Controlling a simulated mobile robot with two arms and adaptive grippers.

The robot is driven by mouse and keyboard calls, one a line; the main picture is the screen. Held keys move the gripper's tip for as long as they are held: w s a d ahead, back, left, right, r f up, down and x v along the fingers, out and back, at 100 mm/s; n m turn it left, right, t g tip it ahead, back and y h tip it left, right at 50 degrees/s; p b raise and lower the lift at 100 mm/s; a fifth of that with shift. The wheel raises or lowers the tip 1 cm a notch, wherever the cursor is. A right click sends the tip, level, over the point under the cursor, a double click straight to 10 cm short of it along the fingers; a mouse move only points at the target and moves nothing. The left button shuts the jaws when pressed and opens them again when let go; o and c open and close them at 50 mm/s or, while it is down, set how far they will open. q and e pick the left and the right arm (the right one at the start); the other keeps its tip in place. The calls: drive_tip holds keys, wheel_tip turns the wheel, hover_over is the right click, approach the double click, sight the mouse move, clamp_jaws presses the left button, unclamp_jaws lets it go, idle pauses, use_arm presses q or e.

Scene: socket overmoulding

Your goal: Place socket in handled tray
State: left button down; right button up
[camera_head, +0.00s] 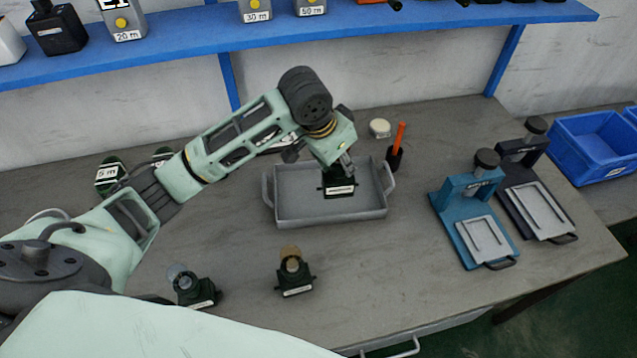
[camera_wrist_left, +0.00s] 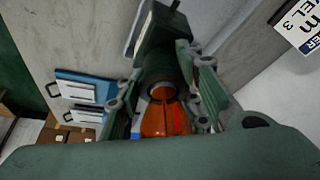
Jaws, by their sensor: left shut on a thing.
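The handled tray (camera_head: 300,211) is grey, with a handle at each end, and stands in the middle of the table. My left gripper (camera_head: 343,168) reaches over the right half of the tray from behind and above. It is shut on a dark socket (camera_head: 338,188) with a white label, which appears upright within the tray's outline. I cannot tell whether the socket touches the tray floor. In the left wrist view the socket (camera_wrist_left: 168,115) shows a dark body and an orange part between the fingers. My right gripper is not in view.
Two similar dark sockets stand in front, one with an amber top (camera_head: 293,272) and one with a clear top (camera_head: 193,287). A blue press (camera_head: 475,215) and a black press (camera_head: 535,185) stand at right. An orange-handled tool (camera_head: 397,146) stands near the tray's right handle. A blue shelf (camera_head: 300,33) runs behind.

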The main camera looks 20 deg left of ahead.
use_arm(q)
drive_tip(key=w+a+f+p, duration=0.1)
drive_tip(key=a+f+p, duration=0.2)
drive_tip(key=a+f, duration=0.7)
drive_tip(key=shift+w+a+f, duration=0.15)
drive_tip(key=shift+w+a, duration=0.15)
drive_tip(key=shift+f, duration=0.2)
drive_tip(key=c, duration=1.2)
unclamp_jaws()
drive_tip(key=b+v, duration=0.1)
drive_tip(key=v, duration=1.1)
drive_tip(key=shift+r, duration=0.2)
